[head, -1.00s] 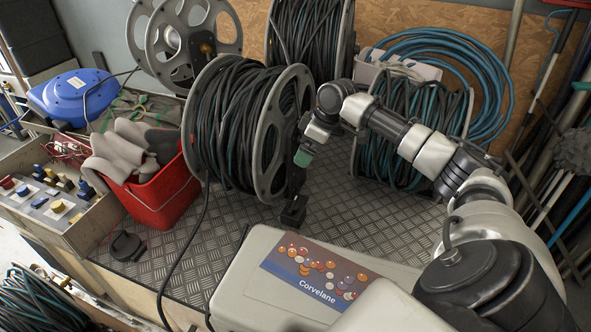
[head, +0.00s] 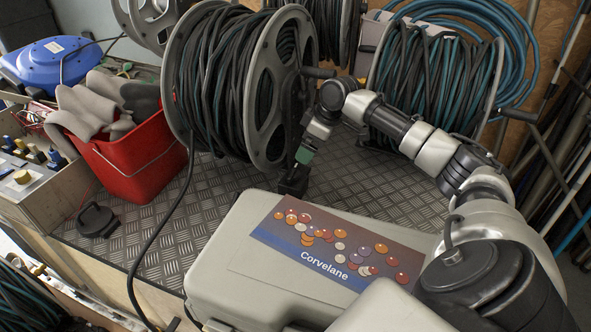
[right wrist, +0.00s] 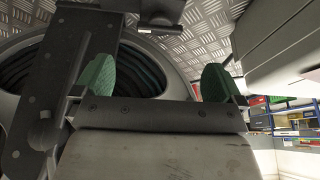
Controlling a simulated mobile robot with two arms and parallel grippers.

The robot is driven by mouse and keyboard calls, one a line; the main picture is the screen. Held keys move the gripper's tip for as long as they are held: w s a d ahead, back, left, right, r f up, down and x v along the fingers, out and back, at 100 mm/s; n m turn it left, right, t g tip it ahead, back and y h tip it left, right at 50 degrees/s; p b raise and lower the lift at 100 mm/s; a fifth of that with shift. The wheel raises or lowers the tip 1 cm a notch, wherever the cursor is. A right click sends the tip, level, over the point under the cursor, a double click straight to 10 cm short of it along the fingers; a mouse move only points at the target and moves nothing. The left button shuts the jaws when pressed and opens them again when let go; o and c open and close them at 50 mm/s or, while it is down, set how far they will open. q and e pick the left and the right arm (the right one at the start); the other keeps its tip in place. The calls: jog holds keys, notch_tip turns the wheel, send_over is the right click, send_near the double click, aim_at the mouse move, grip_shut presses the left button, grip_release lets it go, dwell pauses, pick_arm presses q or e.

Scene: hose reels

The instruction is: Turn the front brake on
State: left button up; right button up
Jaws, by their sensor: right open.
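The front hose reel (head: 262,95), with a grey disc and dark hose, stands on the checkered metal deck (head: 350,190). A dark stand runs down its right side to a black foot (head: 293,182). I cannot clearly make out which part is the brake. My right gripper (head: 303,156), with green fingertips, is beside the stand, just above the foot. In the right wrist view its green fingertips (right wrist: 156,80) are wide apart with nothing gripped. A dark stand plate (right wrist: 35,85) fills the left there, and a dark part (right wrist: 160,10) shows beyond the fingers. My left gripper is out of view.
A pale Corvelane case (head: 230,255) lies in front of the reel. A red bucket (head: 145,160) with grey gloves is to the left. Another hose reel (head: 425,75) stands behind my right arm.

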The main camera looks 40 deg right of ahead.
aim_at(295, 171)
jog(key=x, duration=1.1)
jog(key=shift+d+b, duration=0.1)
jog(key=shift+b, duration=0.2)
